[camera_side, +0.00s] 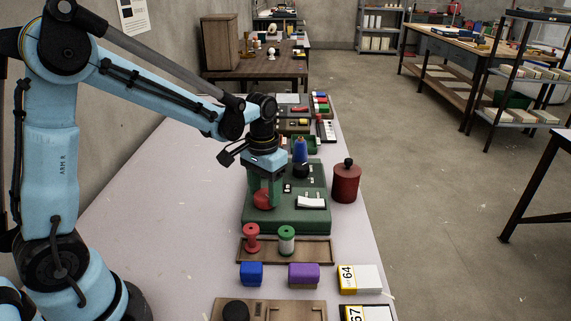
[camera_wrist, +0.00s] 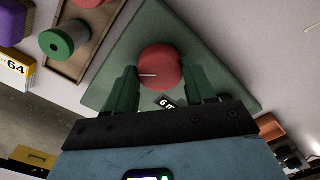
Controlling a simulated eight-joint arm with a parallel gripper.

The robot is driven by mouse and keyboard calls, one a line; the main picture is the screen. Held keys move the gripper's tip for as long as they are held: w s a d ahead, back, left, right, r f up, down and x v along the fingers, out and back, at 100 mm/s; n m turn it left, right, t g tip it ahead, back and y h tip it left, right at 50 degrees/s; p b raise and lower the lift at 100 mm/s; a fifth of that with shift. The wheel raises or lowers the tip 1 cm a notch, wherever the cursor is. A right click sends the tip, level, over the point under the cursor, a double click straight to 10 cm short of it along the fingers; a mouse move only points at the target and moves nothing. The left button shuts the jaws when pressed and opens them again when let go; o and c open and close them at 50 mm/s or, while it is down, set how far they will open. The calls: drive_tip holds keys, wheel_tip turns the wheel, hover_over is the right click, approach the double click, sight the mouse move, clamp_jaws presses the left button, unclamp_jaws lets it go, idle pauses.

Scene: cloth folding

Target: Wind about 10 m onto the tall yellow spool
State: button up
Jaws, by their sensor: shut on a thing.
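My gripper (camera_side: 264,194) points down over the green machine (camera_side: 290,222). Its two green fingers are shut on a round red knob (camera_wrist: 158,62), one on each side. The knob has a pale line on its top and also shows in the side view (camera_side: 264,203), partly behind the fingers. A small dark display (camera_wrist: 168,103) beside it reads "6 m", partly covered by the gripper. A blue cone-shaped thing (camera_side: 300,150) stands at the machine's back. I cannot make out a tall yellow spool in either view.
A wooden tray (camera_side: 265,256) in front holds a red spool (camera_side: 251,238) and a green-ended spool (camera_side: 286,240). A lidded red canister (camera_side: 346,183) stands right of the machine. Blue (camera_side: 251,274) and purple (camera_side: 303,275) blocks lie in front. The table's left side is clear.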

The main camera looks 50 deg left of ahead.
sight(265, 194)
drive_tip(key=o, duration=1)
drive_tip(key=shift+o, duration=0.2)
wheel_tip(265, 194, up, 12)
idle(0.6)
